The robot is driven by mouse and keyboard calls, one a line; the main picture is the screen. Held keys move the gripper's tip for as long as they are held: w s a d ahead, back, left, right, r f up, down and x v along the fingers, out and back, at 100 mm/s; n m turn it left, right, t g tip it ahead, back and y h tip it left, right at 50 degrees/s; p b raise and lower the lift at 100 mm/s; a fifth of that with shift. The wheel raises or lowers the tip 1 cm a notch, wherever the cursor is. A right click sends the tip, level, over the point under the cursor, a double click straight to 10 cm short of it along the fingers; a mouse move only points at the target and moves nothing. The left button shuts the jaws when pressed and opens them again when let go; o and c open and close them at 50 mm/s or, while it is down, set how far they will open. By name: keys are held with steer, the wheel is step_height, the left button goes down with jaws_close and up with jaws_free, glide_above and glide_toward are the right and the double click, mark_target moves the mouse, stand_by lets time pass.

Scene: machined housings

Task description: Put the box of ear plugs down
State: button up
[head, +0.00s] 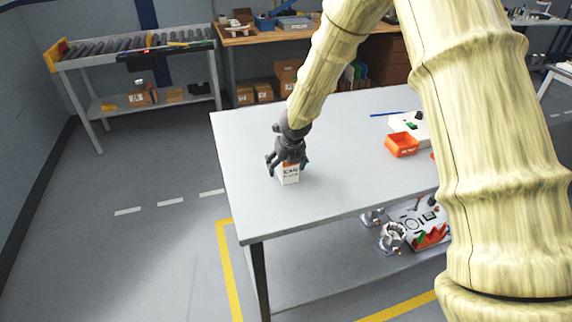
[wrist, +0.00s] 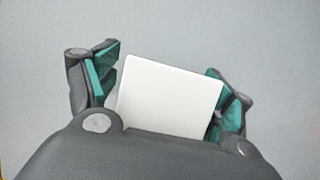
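The box of ear plugs (head: 289,174) is small and white with dark lettering and an orange-red band. It stands upright on the grey table (head: 345,185), towards its left side. In the wrist view its plain white top (wrist: 170,95) shows between the fingers, turned slightly. My gripper (head: 287,164) is directly above the box, with fingers on either side. In the wrist view my gripper (wrist: 165,82) is open, with a gap between the left teal pad and the box. The right pad is close to the box's edge; I cannot tell whether it touches.
An orange bin (head: 402,145) and a white item (head: 409,124) stand at the table's back right, near a blue stick (head: 388,114). The table around the box is clear. A lower shelf (head: 350,262) holds parts. A roller conveyor (head: 130,48) stands at the back left.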

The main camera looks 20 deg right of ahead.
steer(key=shift+r, duration=0.1)
steer(key=b+v, duration=0.1)
steer(key=v, duration=1.1)
stand_by(0.4)
